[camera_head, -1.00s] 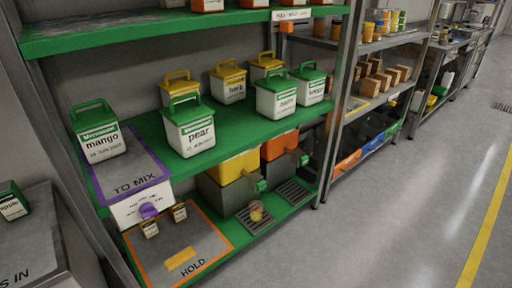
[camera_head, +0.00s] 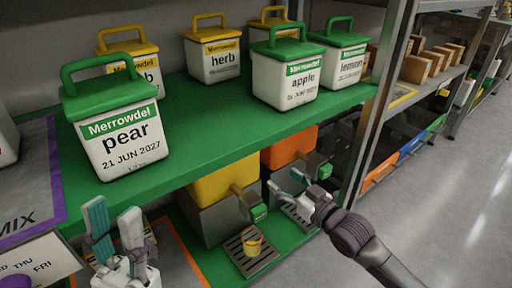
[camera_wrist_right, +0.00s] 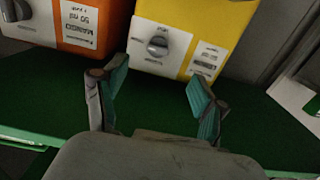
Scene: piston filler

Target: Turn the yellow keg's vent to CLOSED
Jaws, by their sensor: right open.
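The yellow keg (camera_head: 225,182) sits on the lower green shelf, left of the orange keg (camera_head: 290,148). In the right wrist view the yellow keg (camera_wrist_right: 222,28) shows a grey knob (camera_wrist_right: 158,46) on a white plate; its lettering is too small to read. The orange keg (camera_wrist_right: 92,12) is beside it at the left. My right gripper (camera_head: 285,188) is in front of the kegs. In the wrist view its fingers (camera_wrist_right: 158,90) are spread, empty and apart from the knob. My left gripper (camera_head: 112,215) is open and empty at the lower left.
The upper green shelf (camera_head: 200,125) passes above the kegs and holds several lidded tubs, such as the pear tub (camera_head: 122,135). A small yellow cup (camera_head: 252,240) stands on a drip grate (camera_head: 242,265) below the yellow keg's green-ended tap (camera_head: 258,212). The aisle floor at the right is clear.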

